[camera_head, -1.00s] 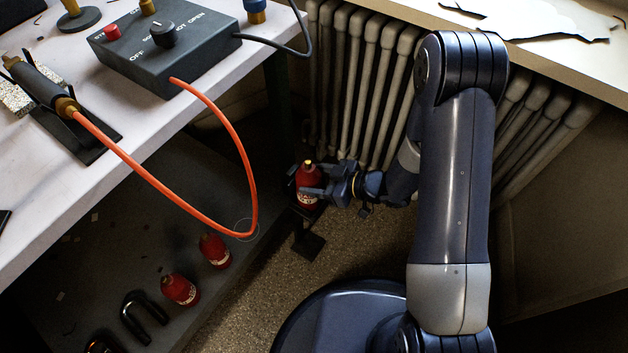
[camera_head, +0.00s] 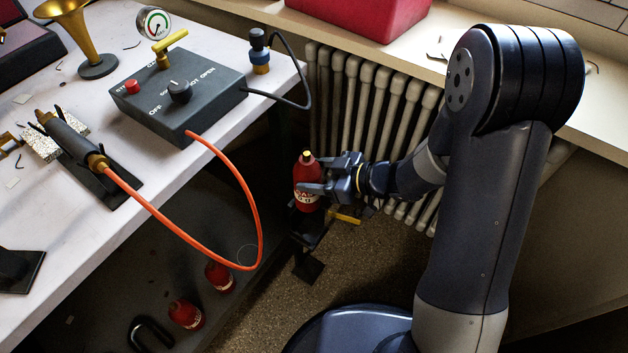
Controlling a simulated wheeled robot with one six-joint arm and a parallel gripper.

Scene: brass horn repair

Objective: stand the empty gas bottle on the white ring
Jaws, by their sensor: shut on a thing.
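My gripper (camera_head: 318,177) is shut on a red gas bottle (camera_head: 306,196) with a brass top and a pale label. The bottle is upright, held in the air beside the workbench, in front of the radiator. A thin white ring (camera_head: 247,256) shows as a faint outline on the dark lower shelf, partly crossed by the orange hose. It lies below and to the left of the held bottle, apart from it. No bottle stands on the ring.
Two more red bottles, one near the ring (camera_head: 220,277) and one farther front (camera_head: 186,314), are on the lower shelf (camera_head: 240,306). The orange hose (camera_head: 245,190) loops down from the control box (camera_head: 180,92). The bench edge overhangs the shelf. A radiator (camera_head: 345,105) stands behind.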

